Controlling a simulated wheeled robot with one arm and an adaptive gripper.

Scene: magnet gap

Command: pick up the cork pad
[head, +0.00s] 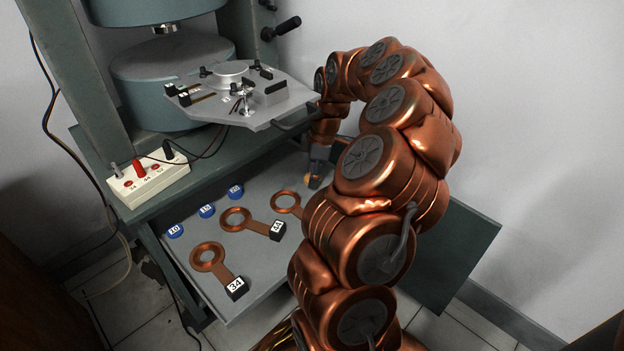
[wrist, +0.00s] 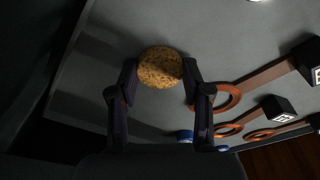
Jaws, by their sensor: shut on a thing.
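The cork pad (wrist: 160,67) is a round, speckled tan disc in the wrist view. My gripper (wrist: 159,74) is shut on it, with one dark finger against each side. In the head view a small tan piece of the pad (head: 313,183) shows at the tip of my gripper (head: 317,172), over the far right part of the grey drawer (head: 262,188). Most of my gripper there is hidden behind my copper arm. I cannot tell how far the pad is above the drawer's surface.
Several copper ring paddles with black numbered blocks (head: 236,288) lie in the drawer, with blue numbered discs (head: 207,210) behind them. The magnet's metal plate (head: 248,95) overhangs the drawer's back. A white terminal box (head: 149,179) stands at the left.

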